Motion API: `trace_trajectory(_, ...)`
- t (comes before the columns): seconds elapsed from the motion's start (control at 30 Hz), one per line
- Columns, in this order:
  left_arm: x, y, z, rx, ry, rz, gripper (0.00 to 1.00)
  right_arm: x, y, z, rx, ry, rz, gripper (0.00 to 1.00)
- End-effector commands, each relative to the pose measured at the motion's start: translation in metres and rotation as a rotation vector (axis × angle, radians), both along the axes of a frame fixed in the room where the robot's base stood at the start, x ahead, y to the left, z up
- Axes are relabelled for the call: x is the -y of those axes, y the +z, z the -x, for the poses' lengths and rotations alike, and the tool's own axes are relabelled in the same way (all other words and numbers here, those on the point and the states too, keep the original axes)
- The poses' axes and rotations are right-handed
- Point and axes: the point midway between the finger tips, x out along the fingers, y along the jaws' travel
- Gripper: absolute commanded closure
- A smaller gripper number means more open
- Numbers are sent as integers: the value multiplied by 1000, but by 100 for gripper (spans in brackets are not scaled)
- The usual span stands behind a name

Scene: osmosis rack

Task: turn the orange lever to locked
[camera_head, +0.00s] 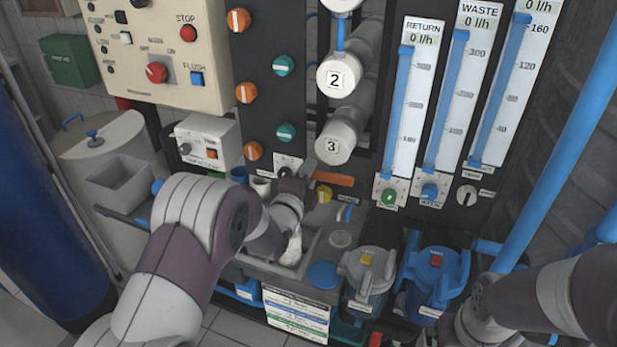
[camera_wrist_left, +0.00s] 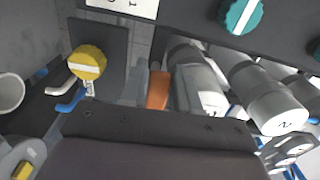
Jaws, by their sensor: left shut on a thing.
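The orange lever (camera_head: 333,179) sticks out to the right, nearly level, on the dark panel below the white housing marked 3. My left gripper (camera_head: 307,171) is at the lever's left part and shut on it, hiding that end. In the left wrist view the orange lever (camera_wrist_left: 158,91) shows as a short orange piece between grey finger parts. The lever's pivot and any locked marking are hidden or too small to read.
A yellow knob (camera_head: 323,194) sits just below the lever; it also shows in the wrist view (camera_wrist_left: 87,63). White housings (camera_head: 340,137) stand above right. Blue-topped filter (camera_head: 437,275) and grey-topped filter (camera_head: 368,270) stand below. My right arm is at lower right.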

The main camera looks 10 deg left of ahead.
Motion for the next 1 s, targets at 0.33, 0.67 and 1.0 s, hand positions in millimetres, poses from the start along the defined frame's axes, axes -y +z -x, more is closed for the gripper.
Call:
trace_trajectory(0.33, 4, -19, 1, -60, -2, 316, 100, 0, -37, 0, 0, 0, 0, 0)
trace_trajectory(0.67, 11, -31, 2, -121, -2, 624, 100, 0, -63, 0, 0, 0, 0, 0)
trace_trajectory(1.0, 22, -40, 4, -183, -3, 941, 100, 0, -86, 0, 0, 0, 0, 0)
